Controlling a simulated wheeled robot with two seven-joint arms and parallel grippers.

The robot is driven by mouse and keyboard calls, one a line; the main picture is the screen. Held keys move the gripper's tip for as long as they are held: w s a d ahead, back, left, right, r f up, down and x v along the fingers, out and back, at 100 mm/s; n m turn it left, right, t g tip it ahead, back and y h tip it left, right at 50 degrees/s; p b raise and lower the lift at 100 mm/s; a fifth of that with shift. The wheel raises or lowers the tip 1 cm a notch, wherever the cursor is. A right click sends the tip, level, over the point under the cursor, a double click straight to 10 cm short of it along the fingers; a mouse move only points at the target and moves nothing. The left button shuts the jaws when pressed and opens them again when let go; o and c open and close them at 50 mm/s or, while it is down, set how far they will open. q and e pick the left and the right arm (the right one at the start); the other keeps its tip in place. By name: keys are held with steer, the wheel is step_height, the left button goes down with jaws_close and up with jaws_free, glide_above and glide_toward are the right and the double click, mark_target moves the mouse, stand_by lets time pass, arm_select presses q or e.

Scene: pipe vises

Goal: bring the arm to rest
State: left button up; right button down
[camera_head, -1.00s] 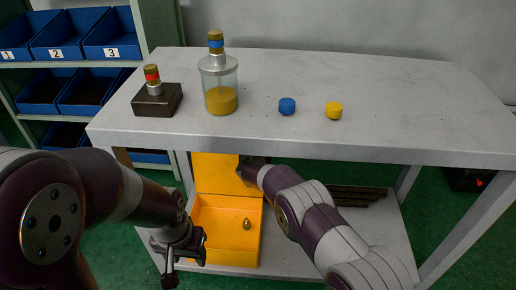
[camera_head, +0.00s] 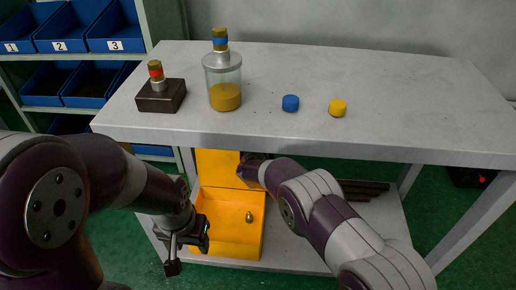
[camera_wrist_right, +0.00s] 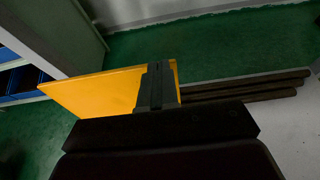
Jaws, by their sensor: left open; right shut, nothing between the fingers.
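My left gripper (camera_head: 190,254) hangs low in the head view, in front of the bench and beside the left edge of the orange box (camera_head: 212,238). It is open and empty. My right arm reaches under the bench top in the head view, and its fingers are hidden there. In the right wrist view my right gripper (camera_wrist_right: 158,76) is shut with nothing in it, in front of the box's raised orange lid (camera_wrist_right: 95,94). I cannot tell whether it touches the lid.
The grey bench (camera_head: 400,135) carries a dark block with a red-banded piece (camera_head: 163,95), a jar (camera_head: 225,85), a blue cap (camera_head: 290,103) and a yellow cap (camera_head: 338,108). A brass piece (camera_head: 249,217) lies in the box. Dark bars (camera_wrist_right: 245,88) lie right of the lid.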

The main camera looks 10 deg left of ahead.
steer(key=p+v, duration=0.2)
steer(key=v, duration=0.6)
steer(key=s+f+n+g+y, duration=0.25)
steer(key=s+n, duration=0.25)
steer(key=n, duration=0.6)
steer(key=s+f+n+g+y, duration=0.1)
steer(key=s+f+n+g, duration=0.4)
steer(key=n, duration=0.6)
steer(key=s+d+r+n+g+h+p, duration=0.1)
steer(key=s+d+r+n+g+h, duration=0.15)
steer(key=s+d+r+n, duration=0.5)
steer(key=s+d+r+n+g+h+p, duration=0.1)
steer(key=s+d+r+n+g, duration=0.2)
steer(key=s+d+n, duration=0.75)
steer(key=s+d+r+m+p, duration=0.1)
steer(key=d+r+m+p, duration=0.1)
steer(key=r+p, duration=1.7)
steer(key=s+d+r+m+p, duration=0.1)
steer(key=d+r+p, duration=0.4)
steer(key=r+p, duration=1.4)
step_height(320, 180, up, 3)
steer(key=shift+d+r+m+t, duration=0.1)
steer(key=shift+d+m+t, duration=0.1)
steer(key=shift+m+t, duration=0.2)
